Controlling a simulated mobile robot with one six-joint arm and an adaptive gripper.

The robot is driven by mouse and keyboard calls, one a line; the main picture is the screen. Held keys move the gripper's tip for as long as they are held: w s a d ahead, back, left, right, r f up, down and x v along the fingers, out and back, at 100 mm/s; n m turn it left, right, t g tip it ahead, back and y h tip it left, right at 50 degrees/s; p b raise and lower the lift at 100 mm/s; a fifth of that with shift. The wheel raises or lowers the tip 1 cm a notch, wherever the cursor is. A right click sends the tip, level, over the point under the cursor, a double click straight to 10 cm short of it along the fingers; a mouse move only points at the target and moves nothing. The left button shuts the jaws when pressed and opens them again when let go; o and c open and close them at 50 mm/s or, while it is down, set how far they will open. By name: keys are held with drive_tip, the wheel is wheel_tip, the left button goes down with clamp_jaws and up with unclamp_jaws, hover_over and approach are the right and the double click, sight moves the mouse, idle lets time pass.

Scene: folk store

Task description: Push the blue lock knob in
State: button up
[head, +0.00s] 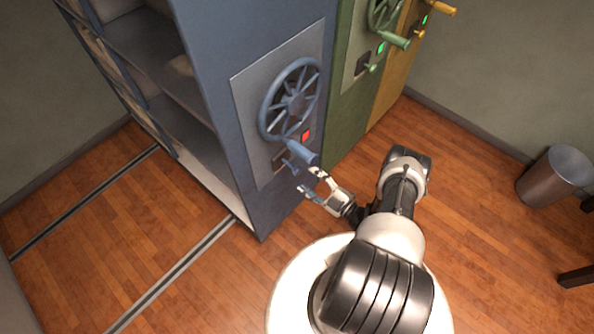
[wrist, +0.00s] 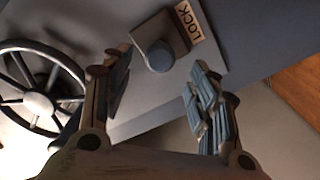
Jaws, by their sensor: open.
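The blue lock knob (wrist: 160,57) shows in the wrist view on a grey plate beside a LOCK label (wrist: 190,20). In the head view the lock knob (head: 290,164) sits low on the blue cabinet's front panel, below the spoked wheel (head: 290,97) and partly behind the wheel's handle (head: 300,151). My gripper (head: 314,181) is open and empty, in front of the panel and just below right of the knob. In the wrist view the knob appears between and beyond the two fingers of my gripper (wrist: 160,82); I see no contact.
A red light (head: 305,136) glows on the panel near the knob. The wheel (wrist: 38,103) also shows left in the wrist view. Green (head: 345,130) and yellow (head: 395,90) cabinets with green lights stand to the right. A metal bin (head: 550,180) stands farther right; floor between is clear.

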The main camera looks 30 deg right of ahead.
sight(299, 172)
drive_tip(key=x, duration=0.7)
drive_tip(key=shift+b, duration=0.35)
drive_tip(key=shift+s, duration=0.1)
drive_tip(key=shift+c, duration=0.6)
clamp_jaws()
